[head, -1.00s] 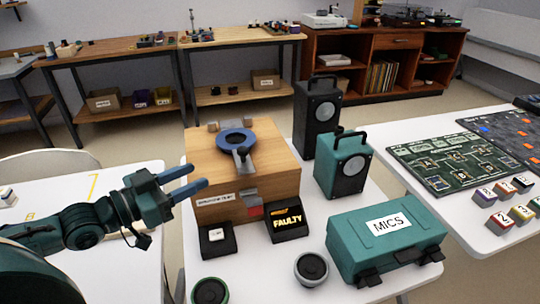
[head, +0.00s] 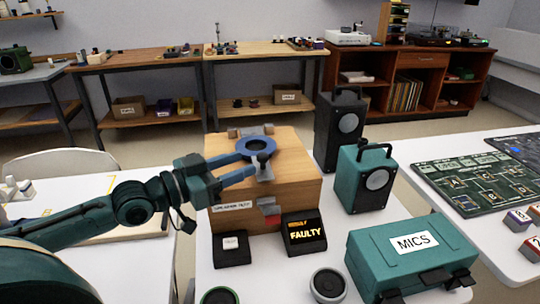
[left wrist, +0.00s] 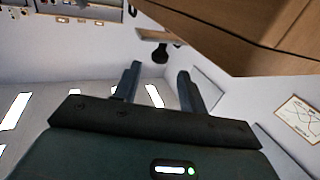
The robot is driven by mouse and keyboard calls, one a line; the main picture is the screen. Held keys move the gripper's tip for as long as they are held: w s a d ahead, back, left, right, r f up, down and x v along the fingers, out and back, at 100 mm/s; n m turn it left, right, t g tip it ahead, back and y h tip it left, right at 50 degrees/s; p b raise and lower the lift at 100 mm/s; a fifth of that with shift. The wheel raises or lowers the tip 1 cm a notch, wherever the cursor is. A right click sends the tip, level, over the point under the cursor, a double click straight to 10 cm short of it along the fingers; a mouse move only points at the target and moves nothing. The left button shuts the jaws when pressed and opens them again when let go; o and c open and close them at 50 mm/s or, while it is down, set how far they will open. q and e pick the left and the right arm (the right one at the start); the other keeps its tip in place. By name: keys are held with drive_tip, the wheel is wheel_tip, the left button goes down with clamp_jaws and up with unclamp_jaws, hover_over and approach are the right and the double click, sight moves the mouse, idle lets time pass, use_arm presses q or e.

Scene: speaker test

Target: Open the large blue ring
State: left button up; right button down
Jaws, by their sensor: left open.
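The large blue ring (head: 256,147) lies flat on top of a wooden box (head: 295,175). A grey metal latch with a dark round-knobbed lever (head: 262,160) is at its front edge. My left gripper (head: 247,165) is open beside the box's top, its blue fingertips just left of the lever. In the left wrist view, the dark knob (left wrist: 160,55) shows between and just beyond the fingertips (left wrist: 159,71); nothing is held. I cannot tell whether a finger touches the lever. My right gripper is not in view.
In front of the box stand a small switch block (head: 231,247) and a display reading FAULTY (head: 304,233). A teal MICS case (head: 375,250) and speakers (head: 365,180) stand to the right. Round drivers (head: 328,284) lie at the front. Air left of the box is clear apart from my arm.

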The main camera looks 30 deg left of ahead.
sight(258, 157)
use_arm(q)
drive_tip(key=shift+x, duration=4.1)
drive_tip(key=shift+c, duration=0.2)
clamp_jaws()
